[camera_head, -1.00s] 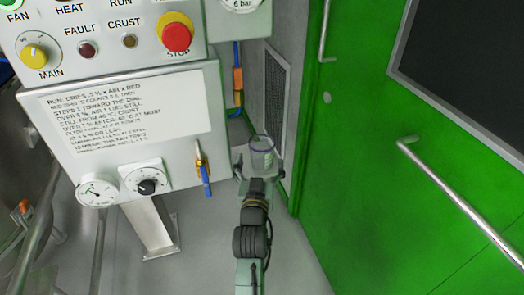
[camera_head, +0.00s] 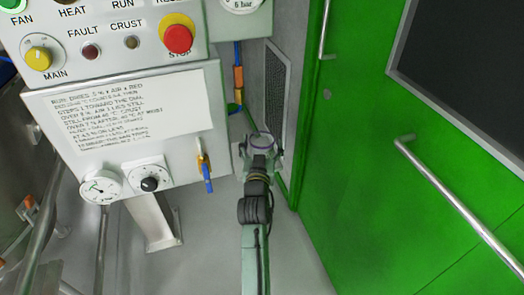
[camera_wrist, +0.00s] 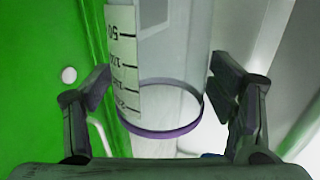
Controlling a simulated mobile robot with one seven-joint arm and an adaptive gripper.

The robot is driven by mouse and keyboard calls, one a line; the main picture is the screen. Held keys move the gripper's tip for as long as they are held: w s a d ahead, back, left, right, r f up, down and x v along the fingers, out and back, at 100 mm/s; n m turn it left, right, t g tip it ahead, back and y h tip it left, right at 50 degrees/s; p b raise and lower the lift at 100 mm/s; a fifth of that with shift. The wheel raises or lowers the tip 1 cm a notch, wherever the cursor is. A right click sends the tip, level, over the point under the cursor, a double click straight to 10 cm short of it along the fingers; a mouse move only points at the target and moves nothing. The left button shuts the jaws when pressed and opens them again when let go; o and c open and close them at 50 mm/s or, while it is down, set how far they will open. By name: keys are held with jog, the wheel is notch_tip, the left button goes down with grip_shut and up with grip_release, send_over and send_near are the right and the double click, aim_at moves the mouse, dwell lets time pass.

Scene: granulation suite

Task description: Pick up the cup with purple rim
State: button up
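The cup (camera_wrist: 165,55) is clear, with a purple rim (camera_wrist: 160,131) and a white scale strip with black marks. In the wrist view it stands between my two fingers, its rim toward the bottom of the picture and its other end cut off at the top. My gripper (camera_wrist: 160,82) is open around it, one finger on each side. A narrow gap shows at the left finger; I cannot tell whether the right finger touches. In the head view the cup (camera_head: 262,143) shows beyond my gripper (camera_head: 261,155), partly covered by it. What bears the cup is hidden.
A control panel (camera_head: 130,112) with a text sheet, dials and a red stop button (camera_head: 177,38) is at left. A blue-handled valve (camera_head: 205,172) sits close left of my gripper. A green door (camera_head: 400,190) with a metal handle (camera_head: 455,195) is at right.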

jog(key=c, duration=0.9)
jog(key=shift+r, duration=0.1)
